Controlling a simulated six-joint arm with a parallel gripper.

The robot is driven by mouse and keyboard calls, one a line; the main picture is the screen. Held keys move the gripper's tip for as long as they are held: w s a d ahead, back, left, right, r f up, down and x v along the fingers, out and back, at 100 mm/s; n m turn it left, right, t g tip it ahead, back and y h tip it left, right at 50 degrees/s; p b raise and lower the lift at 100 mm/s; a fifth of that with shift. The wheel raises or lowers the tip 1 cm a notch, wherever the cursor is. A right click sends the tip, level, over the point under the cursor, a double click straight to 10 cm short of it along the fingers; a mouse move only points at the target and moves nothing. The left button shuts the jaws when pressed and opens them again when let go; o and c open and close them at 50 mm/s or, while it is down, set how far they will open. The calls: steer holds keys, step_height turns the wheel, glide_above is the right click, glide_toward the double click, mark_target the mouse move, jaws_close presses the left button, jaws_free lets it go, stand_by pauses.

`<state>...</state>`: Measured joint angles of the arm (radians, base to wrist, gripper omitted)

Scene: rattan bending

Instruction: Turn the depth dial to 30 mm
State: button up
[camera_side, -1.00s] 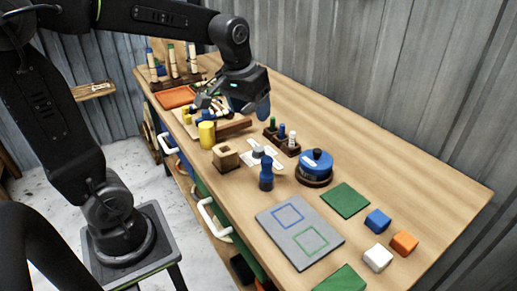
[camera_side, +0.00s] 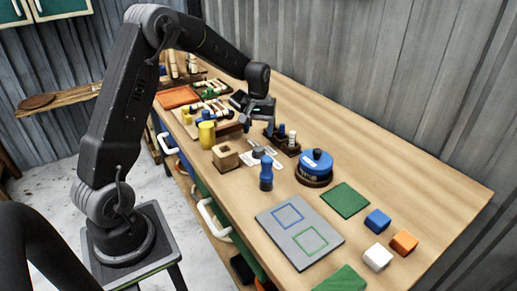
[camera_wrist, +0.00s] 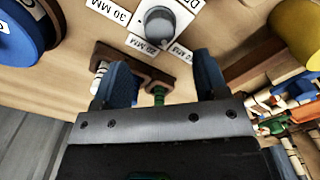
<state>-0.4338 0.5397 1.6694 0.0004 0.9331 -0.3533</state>
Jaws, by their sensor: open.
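The depth dial (camera_wrist: 158,26) is a grey round knob at the top of the wrist view. White labels stand around it: a 30 MM label (camera_wrist: 110,10) to its left, a 20 MM label (camera_wrist: 146,46) below it, and a 10 MM label (camera_wrist: 180,52) below right. I cannot tell clearly where its pointer aims. In the side view the dial (camera_side: 258,152) is small and partly hidden behind the blue peg. My gripper (camera_wrist: 163,66) is open and empty, with blue fingers set apart. In the side view my gripper (camera_side: 258,122) hangs above the peg rack, behind the dial, not touching it.
A dark peg rack (camera_side: 290,151) stands under my gripper. A blue peg (camera_side: 266,180), holed wooden block (camera_side: 225,159), yellow cylinder (camera_side: 207,136) and blue drum (camera_side: 316,162) surround the dial. A grey mat (camera_side: 300,232) and coloured blocks lie at the near right.

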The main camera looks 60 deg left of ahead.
mark_target(259, 148)
step_height(259, 148, down, 8)
stand_by(0.5)
steer(key=c, duration=0.9)
